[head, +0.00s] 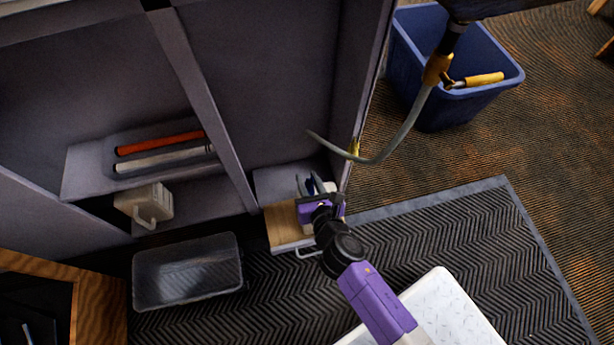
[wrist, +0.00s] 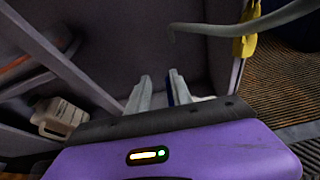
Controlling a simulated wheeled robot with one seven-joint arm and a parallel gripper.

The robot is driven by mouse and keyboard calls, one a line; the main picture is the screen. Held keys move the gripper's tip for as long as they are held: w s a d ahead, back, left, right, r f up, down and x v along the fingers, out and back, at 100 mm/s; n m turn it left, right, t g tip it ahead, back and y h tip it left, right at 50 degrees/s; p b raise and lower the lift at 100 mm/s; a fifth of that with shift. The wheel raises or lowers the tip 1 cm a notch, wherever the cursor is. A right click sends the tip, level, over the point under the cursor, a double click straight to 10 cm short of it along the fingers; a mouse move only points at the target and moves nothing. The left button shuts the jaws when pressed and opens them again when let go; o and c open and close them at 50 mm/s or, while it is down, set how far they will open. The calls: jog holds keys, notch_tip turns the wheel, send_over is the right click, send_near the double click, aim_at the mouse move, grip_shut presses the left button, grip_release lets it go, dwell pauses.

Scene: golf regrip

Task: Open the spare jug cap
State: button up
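My gripper (head: 309,182) reaches into the lower right bay of the grey cabinet. Its two pale fingers stand apart in the wrist view (wrist: 160,92). A small blue part (wrist: 169,92) shows beside the inner side of the right finger; it could be a jug cap, but I cannot tell. A pale white object (head: 329,187) shows just right of the fingers, mostly hidden by my gripper. A beige jug (head: 158,202) with a handle stands in the lower left bay, apart from my gripper. Its cap cannot be made out.
A red grip and a white grip (head: 165,158) lie on the shelf above the beige jug. A clear bin (head: 188,290) stands on the floor mat. A grey hose (head: 398,140) hangs across the cabinet's right side. A blue bin (head: 430,110) stands at upper right.

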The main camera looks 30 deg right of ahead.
jog(key=p+v, duration=0.1)
jog(key=v, duration=0.7)
dwell(0.6)
jog(key=shift+r, duration=0.15)
dwell(0.4)
jog(key=v, duration=0.7)
jog(key=shift+s+p, duration=0.35)
jog(key=shift+a, duration=0.1)
